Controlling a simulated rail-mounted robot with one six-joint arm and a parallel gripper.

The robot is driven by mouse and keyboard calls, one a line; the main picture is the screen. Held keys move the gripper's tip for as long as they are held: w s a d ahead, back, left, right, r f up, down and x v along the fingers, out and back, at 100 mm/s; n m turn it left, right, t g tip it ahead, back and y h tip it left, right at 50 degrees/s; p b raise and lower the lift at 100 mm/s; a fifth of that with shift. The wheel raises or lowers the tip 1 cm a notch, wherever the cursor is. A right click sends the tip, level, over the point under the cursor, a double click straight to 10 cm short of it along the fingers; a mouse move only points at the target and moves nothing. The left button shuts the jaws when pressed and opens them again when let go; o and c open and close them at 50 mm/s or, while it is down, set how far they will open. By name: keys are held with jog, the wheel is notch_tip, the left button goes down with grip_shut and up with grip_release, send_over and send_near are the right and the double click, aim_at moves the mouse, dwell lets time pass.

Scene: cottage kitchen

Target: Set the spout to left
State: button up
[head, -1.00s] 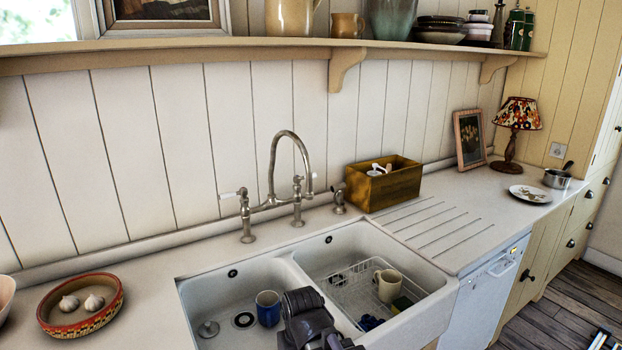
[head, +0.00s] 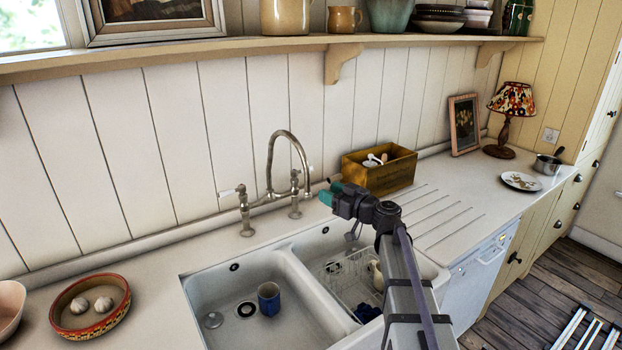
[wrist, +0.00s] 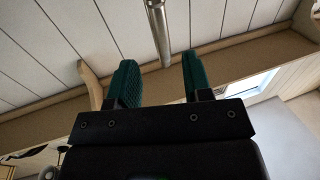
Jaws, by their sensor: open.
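The spout (head: 273,155) is a tall, curved metal gooseneck on the bridge tap behind the double sink (head: 262,258). Its outlet end hangs toward the right of the picture. My gripper (head: 330,193) has teal fingertips and is just right of and a little below the outlet end in the head view. In the wrist view my gripper (wrist: 158,78) is open, and a metal tube that looks like the spout (wrist: 157,25) shows beyond and between the fingers. I see no contact; the exact gap is unclear.
White-handled tap levers (head: 240,195) flank the spout. A wooden box (head: 385,178) stands behind the drainer. A blue mug (head: 268,298) is in the left basin; a wire rack (head: 350,285) is in the right. A shelf (head: 200,58) runs above the tap.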

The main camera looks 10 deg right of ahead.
jog(key=x, duration=1.1)
jog(key=shift+s, duration=0.1)
grip_shut()
